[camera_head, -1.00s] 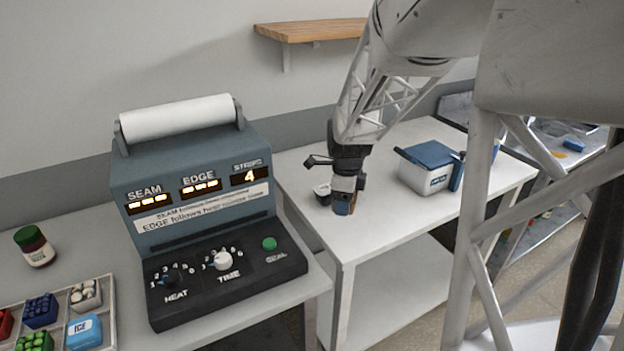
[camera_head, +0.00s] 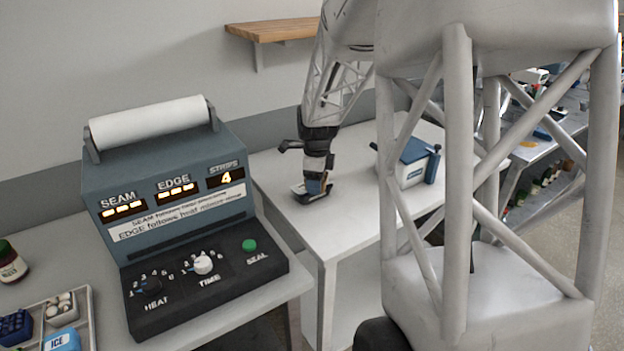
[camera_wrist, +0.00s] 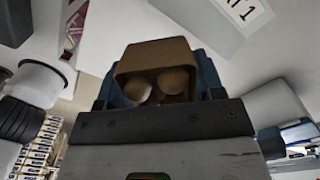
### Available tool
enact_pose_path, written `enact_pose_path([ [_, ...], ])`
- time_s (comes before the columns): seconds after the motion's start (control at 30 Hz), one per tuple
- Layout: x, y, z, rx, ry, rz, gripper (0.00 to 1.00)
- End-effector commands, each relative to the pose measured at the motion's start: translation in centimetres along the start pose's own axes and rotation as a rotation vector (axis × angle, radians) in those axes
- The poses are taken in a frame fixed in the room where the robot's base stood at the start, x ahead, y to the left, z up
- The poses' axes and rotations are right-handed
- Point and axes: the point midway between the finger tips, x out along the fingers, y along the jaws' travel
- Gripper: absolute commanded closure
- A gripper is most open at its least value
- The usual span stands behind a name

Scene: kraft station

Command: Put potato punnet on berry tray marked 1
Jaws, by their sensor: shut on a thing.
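In the wrist view, a brown punnet (camera_wrist: 157,60) with two round potatoes (camera_wrist: 172,80) sits between the blue fingers of my gripper (camera_wrist: 157,90), which is shut on it. In the head view my gripper (camera_head: 314,188) is low over the left part of the white table, with a dark flat shape around its tip. The punnet is barely discernible there. In the wrist view, a light grey surface (camera_wrist: 214,18) at the top right bears a white label ending in 1. I cannot tell whether it belongs to the berry tray.
A blue and white box (camera_head: 410,170) stands right of my gripper on the white table (camera_head: 360,215). A sealing machine (camera_head: 180,215) stands on the left bench. A compartment tray (camera_head: 88,318) lies at the lower left. A wooden shelf (camera_head: 275,29) hangs above.

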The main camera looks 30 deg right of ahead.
Motion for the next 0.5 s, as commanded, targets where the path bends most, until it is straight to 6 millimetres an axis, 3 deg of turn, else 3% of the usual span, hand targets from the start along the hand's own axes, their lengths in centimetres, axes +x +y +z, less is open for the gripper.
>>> enact_pose_path([
  [0.5, 0.6, -5.8, 2.3, 0.000, 0.000, 0.001, 0.65],
])
